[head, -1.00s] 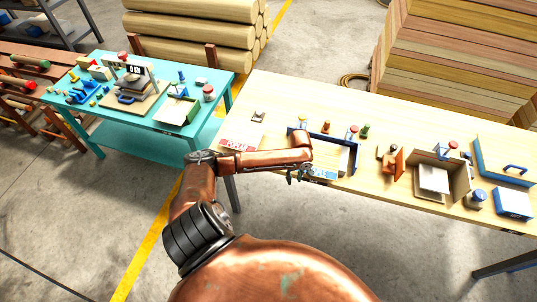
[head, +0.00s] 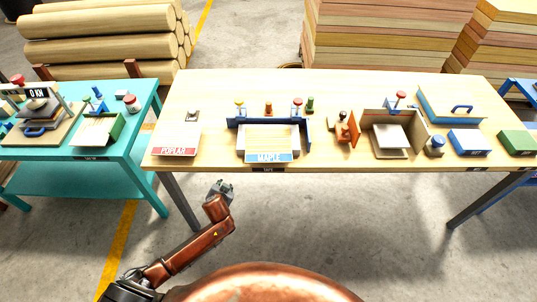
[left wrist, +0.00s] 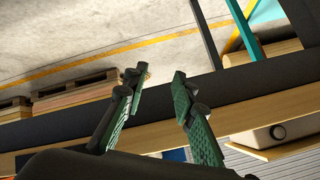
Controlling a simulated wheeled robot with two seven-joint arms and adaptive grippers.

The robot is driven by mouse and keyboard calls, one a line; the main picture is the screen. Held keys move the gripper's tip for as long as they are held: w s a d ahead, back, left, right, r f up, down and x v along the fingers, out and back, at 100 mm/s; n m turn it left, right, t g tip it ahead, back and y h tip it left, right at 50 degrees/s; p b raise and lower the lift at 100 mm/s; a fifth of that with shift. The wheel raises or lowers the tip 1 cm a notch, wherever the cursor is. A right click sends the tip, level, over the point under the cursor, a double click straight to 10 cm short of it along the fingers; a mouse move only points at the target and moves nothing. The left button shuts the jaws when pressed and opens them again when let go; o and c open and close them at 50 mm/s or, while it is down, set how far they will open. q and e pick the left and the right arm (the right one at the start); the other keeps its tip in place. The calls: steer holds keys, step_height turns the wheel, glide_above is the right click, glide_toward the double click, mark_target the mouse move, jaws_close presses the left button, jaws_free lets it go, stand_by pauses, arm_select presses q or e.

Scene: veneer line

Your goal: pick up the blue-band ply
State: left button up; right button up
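The blue-band ply is a pale sheet (head: 268,143) with a blue front band reading MAPLE. It lies in a blue open-fronted frame (head: 303,135) at the left-middle of the wooden table, its band at the table's front edge. My left gripper (head: 221,188) is empty, in front of the table edge, left of the ply and apart from it. In the left wrist view my left gripper's two green-padded fingers (left wrist: 162,82) stand apart with nothing between them. The ply cannot be made out in that view. My right gripper is not in view.
A red-band POPLAR sheet (head: 178,138) lies left of the frame. Bottles and pegs stand behind the frame. An open box (head: 421,133), a blue case (head: 466,105) and blue and green blocks are at right. A teal table (head: 128,150) stands left. Floor before the table is clear.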

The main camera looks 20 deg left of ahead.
arm_select(q)
steer(key=d+f+m+t+b, duration=0.2)
steer(key=d+f+m+b, duration=0.1)
steer(key=f+m+b, duration=0.15)
steer(key=m+t+h+b, duration=0.2)
steer(key=m+t, duration=0.5)
steer(key=m, duration=0.3)
glide_toward(263, 155)
steer(key=w, duration=0.8)
steer(key=shift+w+a+f, duration=0.15)
steer(key=shift+w+a, duration=0.15)
steer(key=shift+w, duration=0.55)
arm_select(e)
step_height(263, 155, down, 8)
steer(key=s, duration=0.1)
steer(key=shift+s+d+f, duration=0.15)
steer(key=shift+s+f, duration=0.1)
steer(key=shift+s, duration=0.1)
arm_select(q)
steer(key=shift+c, duration=0.5)
jaws_close()
